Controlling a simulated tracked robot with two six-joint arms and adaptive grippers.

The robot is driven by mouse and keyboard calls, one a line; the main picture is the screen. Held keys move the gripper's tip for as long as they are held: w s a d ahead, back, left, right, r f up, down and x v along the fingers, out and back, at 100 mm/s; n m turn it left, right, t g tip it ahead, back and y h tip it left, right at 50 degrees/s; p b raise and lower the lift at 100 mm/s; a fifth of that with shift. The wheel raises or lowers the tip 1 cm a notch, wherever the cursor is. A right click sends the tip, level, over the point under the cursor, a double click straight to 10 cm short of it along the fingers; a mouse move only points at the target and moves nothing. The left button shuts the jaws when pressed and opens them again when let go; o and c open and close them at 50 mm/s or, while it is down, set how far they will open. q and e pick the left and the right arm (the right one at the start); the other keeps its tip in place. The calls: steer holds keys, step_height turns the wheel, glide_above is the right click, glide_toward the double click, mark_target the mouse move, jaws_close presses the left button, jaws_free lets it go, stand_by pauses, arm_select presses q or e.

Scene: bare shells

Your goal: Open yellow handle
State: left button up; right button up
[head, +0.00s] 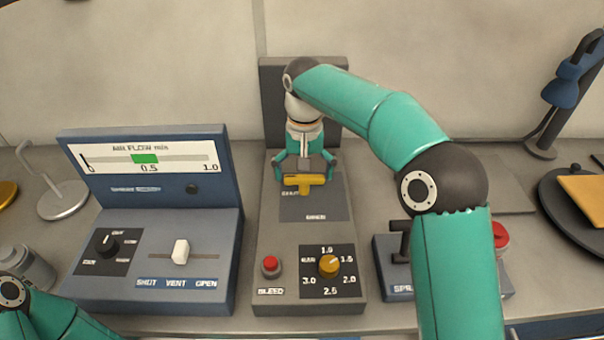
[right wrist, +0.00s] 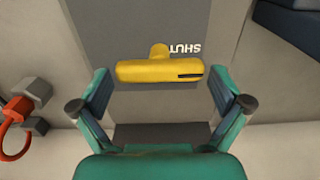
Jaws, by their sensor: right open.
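The yellow handle (head: 304,181) is a T-shaped lever on a dark plate of the grey middle panel (head: 262,220). In the right wrist view the handle (right wrist: 160,71) lies crosswise, with the word SHUT beside its stem. My right gripper (head: 306,172) is open just behind the handle in the head view. In the right wrist view its two fingers (right wrist: 160,98) are spread wide, near the handle's two ends, with nothing between them touching. My left arm (head: 40,315) shows only at the lower left corner; its gripper is out of view.
The middle panel also carries a red button (head: 271,264) and a yellow dial (head: 329,265). A blue airflow panel (head: 150,230) stands to the left. A blue box (head: 398,283) with a dark lever is to the right, partly behind my right arm. A blue lamp (head: 563,92) stands far right.

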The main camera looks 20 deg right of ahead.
steer(key=c, duration=0.7)
steer(key=shift+c, duration=0.4)
